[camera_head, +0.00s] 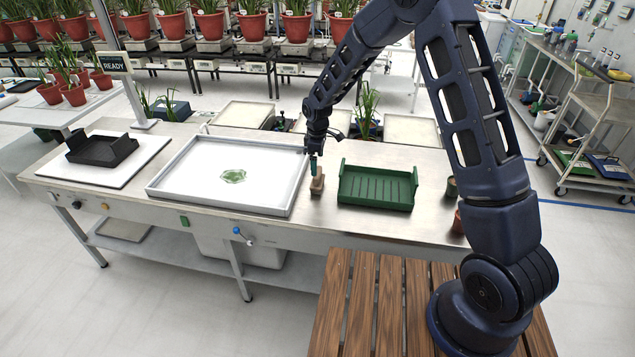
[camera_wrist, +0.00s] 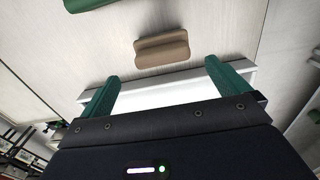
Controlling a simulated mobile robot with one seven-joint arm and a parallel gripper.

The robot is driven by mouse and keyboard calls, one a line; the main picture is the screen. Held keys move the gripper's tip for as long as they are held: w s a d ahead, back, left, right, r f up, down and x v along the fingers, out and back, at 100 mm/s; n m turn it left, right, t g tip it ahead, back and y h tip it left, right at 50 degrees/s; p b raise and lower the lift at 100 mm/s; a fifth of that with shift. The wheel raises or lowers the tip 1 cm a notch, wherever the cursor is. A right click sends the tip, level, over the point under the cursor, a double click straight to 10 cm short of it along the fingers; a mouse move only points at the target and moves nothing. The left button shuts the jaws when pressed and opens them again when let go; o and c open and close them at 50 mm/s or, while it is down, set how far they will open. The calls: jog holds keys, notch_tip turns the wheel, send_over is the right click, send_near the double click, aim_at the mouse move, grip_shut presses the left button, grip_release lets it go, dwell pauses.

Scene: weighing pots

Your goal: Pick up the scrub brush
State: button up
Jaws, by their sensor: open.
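The scrub brush (camera_head: 317,186) is a small tan block with a raised grip. It stands on the steel bench between the white tray and the green tray. It also shows in the wrist view (camera_wrist: 162,50), just beyond the fingertips. My gripper (camera_head: 314,163) is above the brush in the head view. In the wrist view, the green fingers of my gripper (camera_wrist: 162,72) are spread wide and nothing is between them. The brush appears clear of both fingers.
The white tray (camera_head: 176,203) with a green patch inside lies left of the brush. The green tray (camera_head: 376,190) is close on its right. A black tray (camera_head: 101,150) sits on a white plate at far left. Small pots (camera_head: 451,188) stand near the bench's right end.

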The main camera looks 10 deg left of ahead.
aim_at(317, 177)
jog(key=f, duration=0.8)
jog(key=shift+s+f, duration=0.2)
jog(key=shift+c, duration=0.2)
jog(key=c, duration=0.8)
notch_tip(317, 177, up, 20)
jog(key=shift+r, duration=0.1)
